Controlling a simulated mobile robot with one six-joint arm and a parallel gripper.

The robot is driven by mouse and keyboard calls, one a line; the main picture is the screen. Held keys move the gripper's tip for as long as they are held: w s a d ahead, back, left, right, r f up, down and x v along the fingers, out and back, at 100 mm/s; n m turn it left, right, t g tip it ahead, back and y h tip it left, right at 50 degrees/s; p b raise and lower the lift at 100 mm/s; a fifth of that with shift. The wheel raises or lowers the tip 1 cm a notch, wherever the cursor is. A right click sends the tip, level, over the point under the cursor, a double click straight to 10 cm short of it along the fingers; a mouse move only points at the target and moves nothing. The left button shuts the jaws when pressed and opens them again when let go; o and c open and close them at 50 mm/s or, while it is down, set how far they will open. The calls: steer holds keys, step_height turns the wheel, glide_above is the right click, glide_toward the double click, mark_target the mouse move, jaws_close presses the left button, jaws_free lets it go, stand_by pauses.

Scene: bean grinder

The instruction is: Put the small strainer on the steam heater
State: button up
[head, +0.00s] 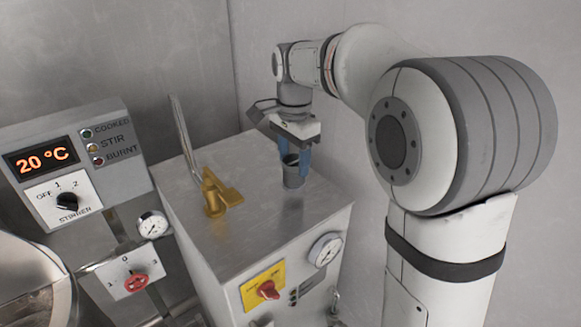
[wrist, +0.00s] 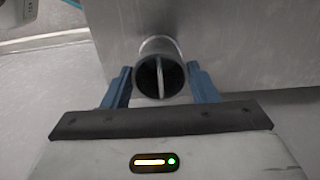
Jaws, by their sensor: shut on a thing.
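The small strainer (head: 293,178) is a grey, open-topped cup. In the wrist view the small strainer (wrist: 158,72) shows its round rim, with a thin bar crossing its opening. My gripper (head: 295,155) points down with its blue fingers on either side of the cup and is shut on it; the fingers also show in the wrist view (wrist: 160,88). The steam heater (head: 240,225) is a metal box with a flat top. The strainer is upright over the right back part of that top. I cannot tell whether its base touches the surface.
A brass valve (head: 216,194) stands on the heater top, left of the strainer. A thin metal pipe (head: 184,135) rises behind it. The heater front has a gauge (head: 325,249) and a red knob (head: 268,290). A stirrer control panel (head: 75,160) stands at left. Walls are close behind.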

mark_target(292, 182)
steer(key=shift+f, duration=1.45)
steer(key=shift+s, duration=0.1)
steer(key=shift+f, duration=0.2)
steer(key=o, duration=1.3)
steer(key=shift+c, duration=0.2)
